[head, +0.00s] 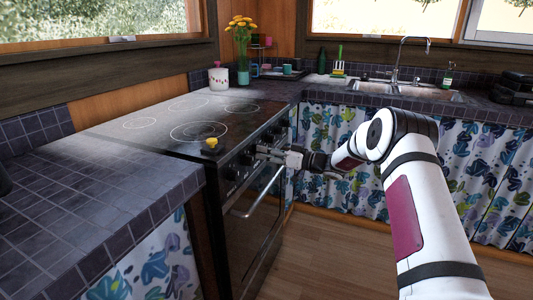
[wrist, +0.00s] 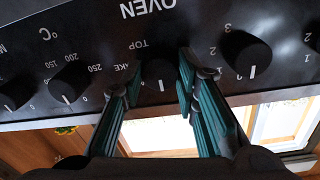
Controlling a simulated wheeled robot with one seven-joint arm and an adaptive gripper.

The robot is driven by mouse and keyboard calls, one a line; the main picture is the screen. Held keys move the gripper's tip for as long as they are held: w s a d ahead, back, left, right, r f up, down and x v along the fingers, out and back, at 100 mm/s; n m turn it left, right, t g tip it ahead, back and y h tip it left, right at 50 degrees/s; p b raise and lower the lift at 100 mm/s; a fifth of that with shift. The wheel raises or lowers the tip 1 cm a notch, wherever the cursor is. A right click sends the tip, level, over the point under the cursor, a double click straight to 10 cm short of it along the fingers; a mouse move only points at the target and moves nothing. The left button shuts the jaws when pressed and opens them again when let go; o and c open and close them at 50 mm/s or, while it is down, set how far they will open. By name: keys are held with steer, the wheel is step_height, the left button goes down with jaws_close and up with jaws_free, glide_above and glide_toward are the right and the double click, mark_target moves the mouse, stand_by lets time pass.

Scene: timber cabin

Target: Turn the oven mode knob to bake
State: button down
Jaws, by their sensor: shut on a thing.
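The oven mode knob (wrist: 158,74) is a round black knob with a white mark, which shows at its lower edge in the wrist view. That view is upside down, with "OVEN" and "TOP" printed above the knob and a partly hidden "AKE" to its left. My gripper (wrist: 159,82) has one finger on each side of the knob and is shut on it. In the head view my gripper (head: 260,152) is at the front control panel of the black oven (head: 250,225), and it hides the knob there.
Other knobs sit close by: a temperature knob (wrist: 69,82) on the left and a numbered burner knob (wrist: 246,54) on the right. The oven door handle (head: 255,195) is below my gripper. A small yellow object (head: 211,143) lies on the cooktop's front edge. The wooden floor (head: 335,245) is clear.

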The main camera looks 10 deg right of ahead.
steer(key=shift+m, duration=0.3)
steer(key=m+g, duration=0.1)
steer(key=m, duration=1.7)
steer(key=shift+w+d+b, duration=0.1)
steer(key=shift+b, duration=0.25)
steer(key=shift+m, duration=0.3)
steer(key=c, duration=1.2)
jaws_free()
